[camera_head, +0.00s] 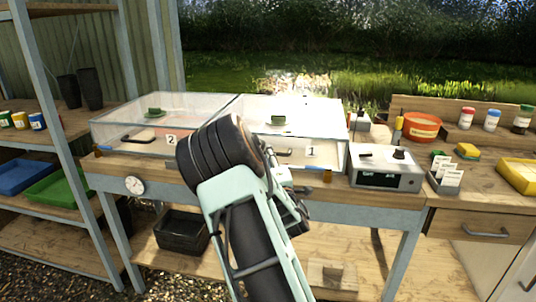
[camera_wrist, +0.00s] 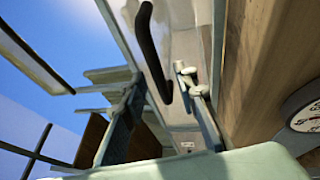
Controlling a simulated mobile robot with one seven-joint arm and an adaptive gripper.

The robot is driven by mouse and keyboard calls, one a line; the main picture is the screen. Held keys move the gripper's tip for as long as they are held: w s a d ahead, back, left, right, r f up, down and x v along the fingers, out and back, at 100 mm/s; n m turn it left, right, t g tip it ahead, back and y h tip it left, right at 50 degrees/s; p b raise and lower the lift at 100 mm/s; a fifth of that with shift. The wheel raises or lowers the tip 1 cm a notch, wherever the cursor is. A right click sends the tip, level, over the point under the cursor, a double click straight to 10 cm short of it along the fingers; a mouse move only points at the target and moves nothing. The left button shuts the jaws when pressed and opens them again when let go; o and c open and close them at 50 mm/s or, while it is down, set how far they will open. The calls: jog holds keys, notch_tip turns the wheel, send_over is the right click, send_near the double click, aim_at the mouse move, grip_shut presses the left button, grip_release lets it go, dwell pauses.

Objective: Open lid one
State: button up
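Two clear-lidded boxes stand side by side on the bench. The right one has clear lid one (camera_head: 305,107), a green knob and a label "1" (camera_head: 311,152). Its dark front handle (camera_head: 285,153) is partly covered by my arm. Lid one looks closed. In the wrist view my gripper (camera_wrist: 159,75) has its two fingers spread apart. A black curved handle (camera_wrist: 150,45) shows between and beyond them; I cannot tell which lid it belongs to, or whether the fingers touch it. In the head view my arm hides most of the gripper.
Lid two (camera_head: 160,107) looks closed on the left box. A round gauge (camera_head: 134,186) is on the bench front. A grey device (camera_head: 385,170) stands close to the right of box one. A blue shelf post (camera_head: 70,150) is at left.

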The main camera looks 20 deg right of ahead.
jog(key=shift+x, duration=0.8)
grip_shut()
